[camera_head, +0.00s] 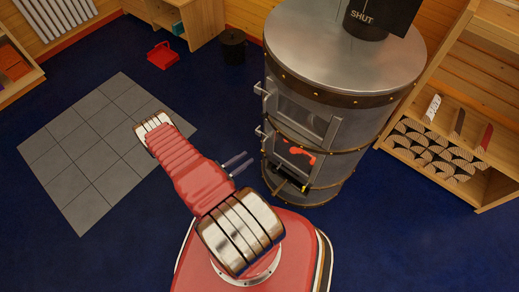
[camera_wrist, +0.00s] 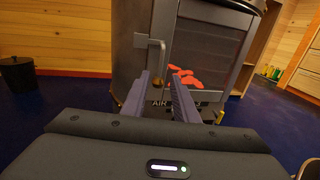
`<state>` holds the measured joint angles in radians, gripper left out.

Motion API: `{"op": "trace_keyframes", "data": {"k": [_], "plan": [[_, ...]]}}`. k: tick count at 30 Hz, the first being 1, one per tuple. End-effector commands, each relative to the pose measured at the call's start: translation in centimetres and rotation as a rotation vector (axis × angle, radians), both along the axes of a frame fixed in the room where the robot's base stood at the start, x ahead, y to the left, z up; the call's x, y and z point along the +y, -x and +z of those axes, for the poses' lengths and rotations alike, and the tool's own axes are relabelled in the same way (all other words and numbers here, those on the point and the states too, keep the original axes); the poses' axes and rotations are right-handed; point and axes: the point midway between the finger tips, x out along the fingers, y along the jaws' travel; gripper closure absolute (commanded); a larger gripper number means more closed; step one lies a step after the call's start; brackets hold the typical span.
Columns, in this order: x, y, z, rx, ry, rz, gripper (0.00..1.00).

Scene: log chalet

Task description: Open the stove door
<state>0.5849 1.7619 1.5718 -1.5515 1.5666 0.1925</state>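The stove (camera_head: 345,60) is a round grey metal cylinder with brass-studded bands, right of centre in the head view. Its front has two glazed panels with handles on their left side. The lower door (camera_head: 298,152) looks shut, with red-orange shapes behind its glass. In the wrist view a door (camera_wrist: 212,48) fills the centre right, with a grey bar handle (camera_wrist: 161,52) at its left edge. My gripper (camera_head: 246,163) is left of the stove, pointing at it. In the wrist view my gripper's fingers (camera_wrist: 166,82) are apart and empty, just short of the handle; contact cannot be made out.
A black bucket (camera_head: 232,45) and a red carrier (camera_head: 162,55) stand on the blue floor behind. A wooden shelf with stacked logs (camera_head: 437,150) is right of the stove. Grey tiles (camera_head: 92,150) lie on the left. A dark "SHUT" plate (camera_head: 385,15) is on the flue.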

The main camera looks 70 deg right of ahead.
Motion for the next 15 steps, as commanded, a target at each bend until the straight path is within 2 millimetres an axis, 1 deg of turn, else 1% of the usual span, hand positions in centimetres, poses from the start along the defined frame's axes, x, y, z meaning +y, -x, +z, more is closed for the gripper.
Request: {"op": "trace_keyframes", "data": {"k": [1,15], "plan": [[-0.4,0.4,0.0,0.000,0.000,-0.003,0.73],[-4.4,3.2,0.0,0.001,-0.001,-0.003,0.73]]}}
